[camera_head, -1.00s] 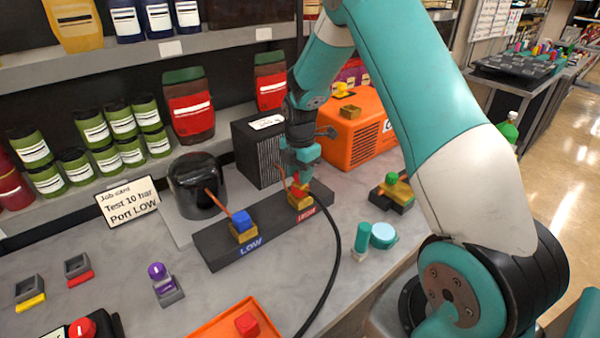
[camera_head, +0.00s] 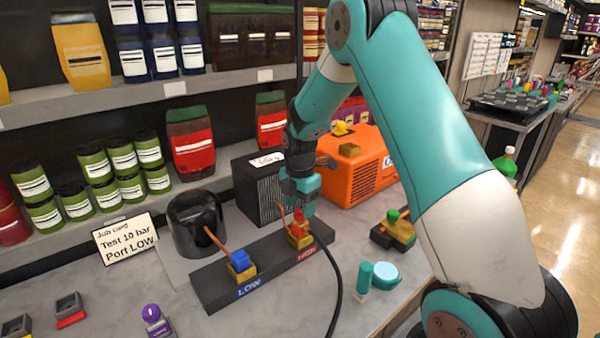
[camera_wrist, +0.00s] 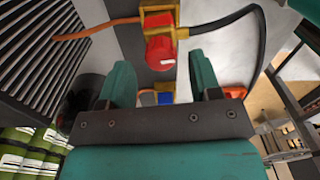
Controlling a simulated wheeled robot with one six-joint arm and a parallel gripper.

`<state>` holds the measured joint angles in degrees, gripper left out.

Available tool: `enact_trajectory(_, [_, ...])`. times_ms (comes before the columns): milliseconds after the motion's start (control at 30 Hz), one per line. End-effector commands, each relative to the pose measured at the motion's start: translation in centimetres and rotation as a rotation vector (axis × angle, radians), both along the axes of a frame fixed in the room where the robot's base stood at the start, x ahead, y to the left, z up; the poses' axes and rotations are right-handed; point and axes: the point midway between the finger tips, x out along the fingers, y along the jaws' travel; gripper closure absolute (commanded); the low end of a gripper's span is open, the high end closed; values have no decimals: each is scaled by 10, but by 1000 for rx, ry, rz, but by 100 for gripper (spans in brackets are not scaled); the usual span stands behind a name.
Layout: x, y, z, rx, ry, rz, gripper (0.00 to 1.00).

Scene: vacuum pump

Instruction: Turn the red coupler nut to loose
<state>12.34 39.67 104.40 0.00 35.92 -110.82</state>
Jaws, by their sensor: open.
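The red coupler nut (camera_head: 299,216) sits on a brass fitting at the HIGH end of the black manifold block (camera_head: 214,288). In the wrist view the red nut (camera_wrist: 160,52) shows just beyond the fingertips, near the middle. A black hose and a copper-coloured pipe meet at its fitting. My gripper (camera_head: 304,203) is above the red nut, pointing down. In the wrist view its two teal fingers (camera_wrist: 162,78) are spread apart with nothing between them. The blue nut (camera_head: 240,261) sits on the LOW fitting at the other end of the block.
A black finned box (camera_head: 258,190) and an orange machine (camera_head: 355,180) stand close behind my gripper. A black dome-shaped vessel (camera_head: 196,222) is at the left.

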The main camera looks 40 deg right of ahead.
Motion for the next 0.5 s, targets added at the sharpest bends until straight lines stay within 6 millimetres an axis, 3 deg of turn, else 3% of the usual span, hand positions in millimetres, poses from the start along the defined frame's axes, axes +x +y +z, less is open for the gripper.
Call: enact_trajectory(500, [0,0,124,-1,-5,0,42])
